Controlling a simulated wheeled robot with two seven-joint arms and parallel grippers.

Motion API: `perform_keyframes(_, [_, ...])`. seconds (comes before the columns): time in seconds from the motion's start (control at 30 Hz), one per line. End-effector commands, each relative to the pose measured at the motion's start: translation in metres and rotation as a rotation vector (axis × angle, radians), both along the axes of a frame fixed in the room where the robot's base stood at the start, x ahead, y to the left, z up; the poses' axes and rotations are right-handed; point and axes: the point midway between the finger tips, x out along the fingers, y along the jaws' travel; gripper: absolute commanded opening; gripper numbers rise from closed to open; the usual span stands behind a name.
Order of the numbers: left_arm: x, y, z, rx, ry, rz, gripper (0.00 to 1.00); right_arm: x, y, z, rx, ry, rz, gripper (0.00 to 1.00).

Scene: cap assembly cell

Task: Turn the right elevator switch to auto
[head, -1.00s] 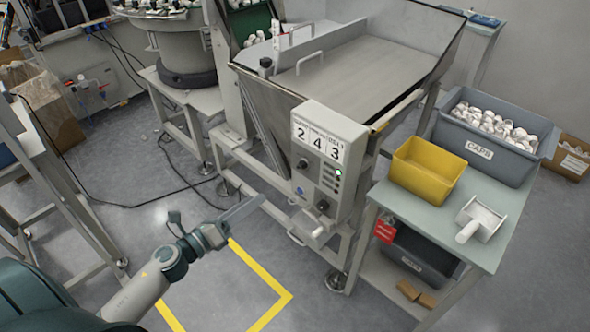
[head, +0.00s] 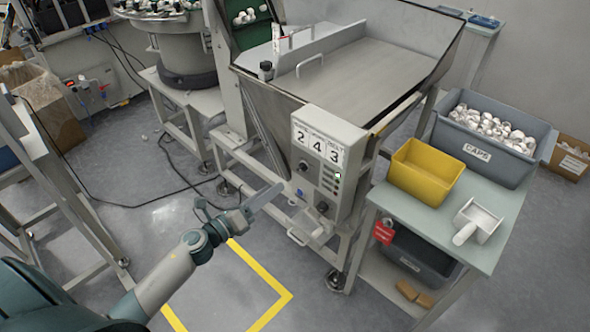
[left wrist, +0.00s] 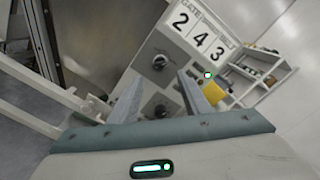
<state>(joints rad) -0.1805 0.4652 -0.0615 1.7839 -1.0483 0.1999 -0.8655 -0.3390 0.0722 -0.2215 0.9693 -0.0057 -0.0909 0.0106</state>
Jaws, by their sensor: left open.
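The grey control box (head: 344,133) carries number cards 2, 4, 3 on the front of the hopper machine. It has a dark upper knob (head: 302,165) and a dark lower knob (head: 322,207). In the left wrist view the upper knob (left wrist: 160,62) shows beyond the fingers and the lower knob (left wrist: 160,105) shows between them. The knob labels and settings are too small to read. My left gripper (head: 272,191) is open and empty, just left of the box and apart from it; its fingers also show in the left wrist view (left wrist: 158,80). My right gripper is out of view.
A side table (head: 424,218) right of the box holds a yellow bin (head: 422,178), a grey caps crate (head: 480,160) and a white scoop (head: 476,220). A handle and white frame bars sit below the box. The floor with yellow tape (head: 268,318) is clear.

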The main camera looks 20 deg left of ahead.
Motion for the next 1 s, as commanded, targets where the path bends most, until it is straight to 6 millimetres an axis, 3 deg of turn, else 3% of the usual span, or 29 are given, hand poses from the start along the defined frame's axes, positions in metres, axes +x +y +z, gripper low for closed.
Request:
perform_keyframes(0.5, [0.08,-0.029,0.001,0.0,0.0,0.001,0.43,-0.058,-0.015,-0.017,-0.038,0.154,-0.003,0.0])
perform_keyframes(0.7, [0.097,-0.036,0.001,0.0,-0.001,-0.001,0.43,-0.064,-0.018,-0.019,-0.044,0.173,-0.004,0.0])
perform_keyframes(1.0, [0.101,-0.037,0.0,0.0,0.001,-0.001,0.43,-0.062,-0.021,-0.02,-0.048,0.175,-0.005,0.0])
